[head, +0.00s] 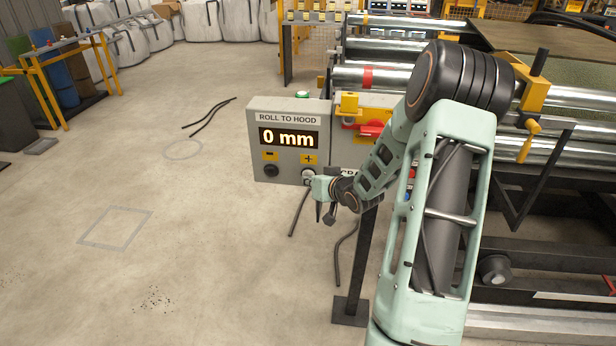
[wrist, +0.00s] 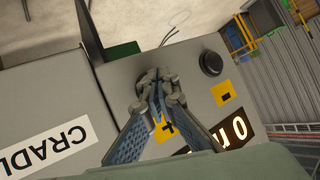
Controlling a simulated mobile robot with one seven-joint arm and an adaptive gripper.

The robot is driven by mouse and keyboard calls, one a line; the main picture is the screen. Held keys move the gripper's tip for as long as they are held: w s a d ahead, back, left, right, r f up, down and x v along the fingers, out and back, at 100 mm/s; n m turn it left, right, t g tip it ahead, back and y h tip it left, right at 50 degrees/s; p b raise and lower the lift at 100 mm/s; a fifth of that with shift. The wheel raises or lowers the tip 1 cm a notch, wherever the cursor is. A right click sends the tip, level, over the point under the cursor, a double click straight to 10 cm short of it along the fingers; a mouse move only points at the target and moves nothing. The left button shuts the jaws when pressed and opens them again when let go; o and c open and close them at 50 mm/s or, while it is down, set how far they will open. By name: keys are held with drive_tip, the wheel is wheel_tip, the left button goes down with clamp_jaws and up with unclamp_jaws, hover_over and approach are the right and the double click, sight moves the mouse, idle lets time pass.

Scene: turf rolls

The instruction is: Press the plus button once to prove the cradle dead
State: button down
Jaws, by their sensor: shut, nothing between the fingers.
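The grey control box (head: 290,120) has a display (head: 289,137) reading "0 mm" under the label "ROLL TO HOOD". A pale round plus button (head: 308,172) sits below a yellow plus label (head: 308,159), and a dark minus button (head: 270,170) sits to its left. My gripper (head: 313,183) is shut and empty, right at the plus button. In the wrist view my shut fingers (wrist: 156,88) point at the box face and cover much of the plus button; I cannot tell whether they touch it. The minus button (wrist: 211,63) is clear beside them.
A "CRADLE" label (wrist: 55,147) shows upside down in the wrist view. A red handle (head: 370,129) and roller machinery (head: 400,75) stand right of the box. Dark cables (head: 210,117) lie on the floor. Open floor lies left of the box.

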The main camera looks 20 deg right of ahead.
drive_tip(key=shift+w+d, duration=0.1)
drive_tip(key=shift+w, duration=0.1)
idle(0.3)
drive_tip(key=shift+s+a, duration=0.45)
drive_tip(key=shift+s, duration=0.25)
drive_tip(key=s+a, duration=0.2)
drive_tip(key=s+b, duration=0.1)
drive_tip(key=s, duration=0.1)
drive_tip(key=shift+s+a, duration=0.1)
drive_tip(key=shift+a, duration=0.3)
idle(0.7)
